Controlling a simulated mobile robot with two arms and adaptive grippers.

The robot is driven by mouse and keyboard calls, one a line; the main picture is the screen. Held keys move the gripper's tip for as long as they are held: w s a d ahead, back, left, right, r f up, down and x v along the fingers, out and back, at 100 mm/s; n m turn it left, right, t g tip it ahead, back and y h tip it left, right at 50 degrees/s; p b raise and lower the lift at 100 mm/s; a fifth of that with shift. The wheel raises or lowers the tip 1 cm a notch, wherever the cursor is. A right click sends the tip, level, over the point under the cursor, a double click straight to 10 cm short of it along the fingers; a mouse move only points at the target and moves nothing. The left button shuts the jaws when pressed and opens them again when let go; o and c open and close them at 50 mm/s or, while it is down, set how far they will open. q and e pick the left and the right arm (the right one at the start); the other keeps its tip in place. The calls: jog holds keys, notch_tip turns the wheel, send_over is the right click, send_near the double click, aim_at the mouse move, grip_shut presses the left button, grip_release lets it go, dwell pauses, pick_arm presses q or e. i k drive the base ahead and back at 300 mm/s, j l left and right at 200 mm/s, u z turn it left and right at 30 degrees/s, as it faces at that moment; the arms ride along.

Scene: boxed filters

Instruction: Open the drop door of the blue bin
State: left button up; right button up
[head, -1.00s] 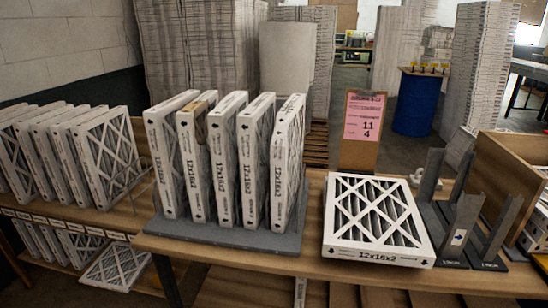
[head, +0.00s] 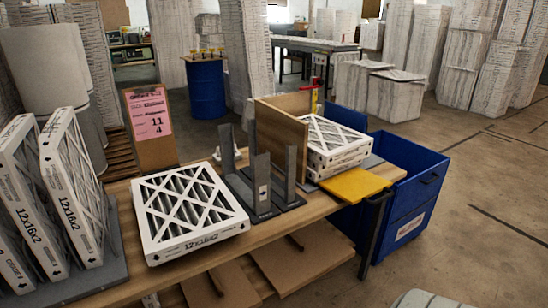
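The blue bin (head: 408,208) stands on the floor at the right end of the workbench in the head view. Its top is open. Its front face carries a dark handle (head: 430,178) near the upper edge and a white label with red print (head: 410,228) lower down. The front face looks upright and closed; I cannot make out the drop door's hinge or latch. The bench end and a table leg hide the bin's left part.
A yellow plate (head: 355,185) sits at the bench end beside stacked filters (head: 335,145) and a wooden board (head: 280,125). A flat filter (head: 188,212), grey slotted stand (head: 262,185) and pink sign (head: 150,118) are on the bench. Floor (head: 480,240) right of the bin is clear.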

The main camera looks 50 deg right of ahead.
aim_at(412, 193)
jog(key=z, duration=2.55)
jog(key=i+l+u, duration=0.15)
jog(key=i, duration=0.45)
jog(key=i+l+u, duration=0.15)
jog(key=i+l, duration=0.25)
jog(key=i, duration=0.15)
jog(key=i+l+u, duration=0.15)
jog(key=i+l, duration=0.2)
jog(key=i, duration=0.2)
